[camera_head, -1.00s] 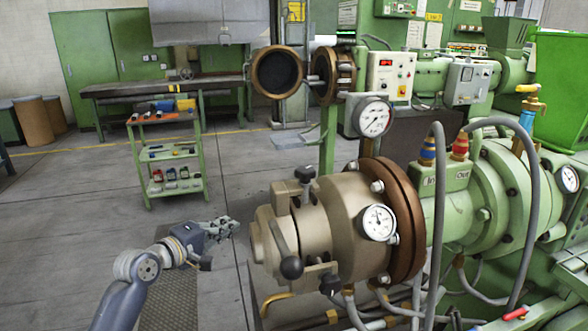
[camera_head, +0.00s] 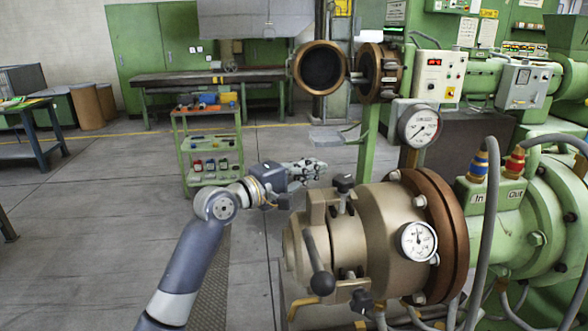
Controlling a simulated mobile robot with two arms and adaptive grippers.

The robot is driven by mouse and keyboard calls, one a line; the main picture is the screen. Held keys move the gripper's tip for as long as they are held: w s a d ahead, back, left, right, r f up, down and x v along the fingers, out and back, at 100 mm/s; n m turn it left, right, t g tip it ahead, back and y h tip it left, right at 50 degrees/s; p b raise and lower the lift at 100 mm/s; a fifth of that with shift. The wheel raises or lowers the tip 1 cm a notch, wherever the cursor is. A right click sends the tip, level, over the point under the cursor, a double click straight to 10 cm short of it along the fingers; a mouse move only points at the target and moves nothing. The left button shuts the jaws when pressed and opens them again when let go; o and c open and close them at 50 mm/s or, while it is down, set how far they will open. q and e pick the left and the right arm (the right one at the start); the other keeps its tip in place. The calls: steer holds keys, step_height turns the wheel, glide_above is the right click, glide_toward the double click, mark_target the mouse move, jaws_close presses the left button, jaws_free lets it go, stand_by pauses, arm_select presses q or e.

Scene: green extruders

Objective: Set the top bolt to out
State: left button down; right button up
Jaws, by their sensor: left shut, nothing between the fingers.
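The top bolt (camera_head: 343,184) has a dark knob and stands at the upper left of the bronze-coloured extruder head (camera_head: 385,230). A dark lever with a ball end (camera_head: 320,268) hangs on the head's front, and a lower dark knob (camera_head: 361,300) sits beneath. My left gripper (camera_head: 318,168) is shut and empty. In the picture it is just left of and slightly above the top bolt, with its fingers pointing right and a small gap between them. How far apart they are in depth I cannot tell. My right gripper is not in view.
A pressure gauge (camera_head: 417,241) is on the head, and another gauge (camera_head: 419,126) stands behind it. Grey hoses run at the right. A green trolley (camera_head: 184,150) and a workbench (camera_head: 180,80) stand further back. The floor left of the head is clear.

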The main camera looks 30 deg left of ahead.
mark_target(342, 206)
arm_select(q)
steer(key=s+d, duration=0.1)
steer(key=s+d+p, duration=0.1)
steer(key=d, duration=0.1)
steer(key=shift+s+r+p, duration=0.1)
steer(key=shift+p, duration=0.2)
steer(key=shift+w+d, duration=0.1)
steer(key=shift+w, duration=0.1)
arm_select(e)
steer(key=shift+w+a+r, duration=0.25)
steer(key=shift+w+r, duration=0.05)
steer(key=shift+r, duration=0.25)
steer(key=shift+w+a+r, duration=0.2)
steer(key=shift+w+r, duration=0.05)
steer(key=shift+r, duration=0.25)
arm_select(q)
steer(key=shift+s, duration=0.1)
